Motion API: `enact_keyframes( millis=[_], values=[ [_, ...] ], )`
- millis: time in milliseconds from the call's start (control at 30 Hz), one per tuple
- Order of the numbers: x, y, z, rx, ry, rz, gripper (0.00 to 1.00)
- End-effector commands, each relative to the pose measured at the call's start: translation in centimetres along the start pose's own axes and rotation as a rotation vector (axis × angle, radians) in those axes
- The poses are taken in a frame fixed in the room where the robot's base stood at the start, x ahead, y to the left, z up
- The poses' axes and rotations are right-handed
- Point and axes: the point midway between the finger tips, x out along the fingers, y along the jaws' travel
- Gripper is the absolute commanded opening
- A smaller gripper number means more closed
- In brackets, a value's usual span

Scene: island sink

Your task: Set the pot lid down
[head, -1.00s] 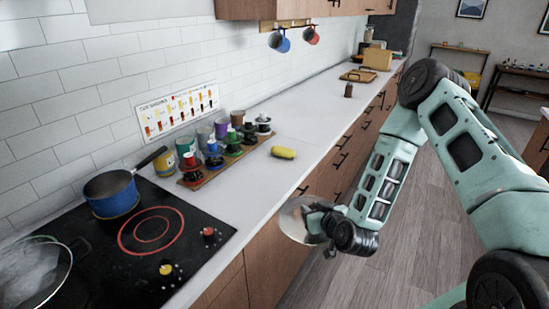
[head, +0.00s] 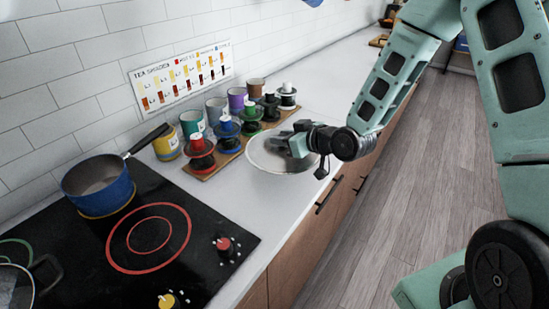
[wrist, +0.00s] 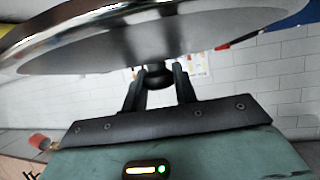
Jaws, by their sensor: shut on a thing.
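The pot lid (head: 268,163) is a round, grey, shiny disc with a light rim. In the head view it is over the white counter, just right of the row of cups and spools. My gripper (head: 300,146) is at the lid's right part. In the wrist view the lid (wrist: 190,35) fills the top, and my gripper (wrist: 156,80) is shut on its dark knob. I cannot tell whether the lid touches the counter or hovers just above it.
A blue pot (head: 98,186) stands on the black cooktop (head: 190,262), left of a red ring. Another pan (head: 15,288) is at the lower left. Colourful spools stand on a wooden board (head: 212,168), close to the lid. The counter (head: 325,92) is clear farther back.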

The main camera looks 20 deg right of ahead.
Motion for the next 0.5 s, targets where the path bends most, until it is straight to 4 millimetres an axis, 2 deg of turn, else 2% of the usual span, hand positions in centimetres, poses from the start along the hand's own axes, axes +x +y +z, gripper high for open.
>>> enact_keyframes(
  millis=[100,267,500],
  values=[
    [0.3,-1.6,-0.8,-0.041,0.005,-0.085,0.0],
    [0.2,-2.7,-1.2,-0.055,0.0,-0.141,0.0],
    [1.5,-2.9,2.0,-0.053,-0.002,-0.148,0.0]
  ],
)
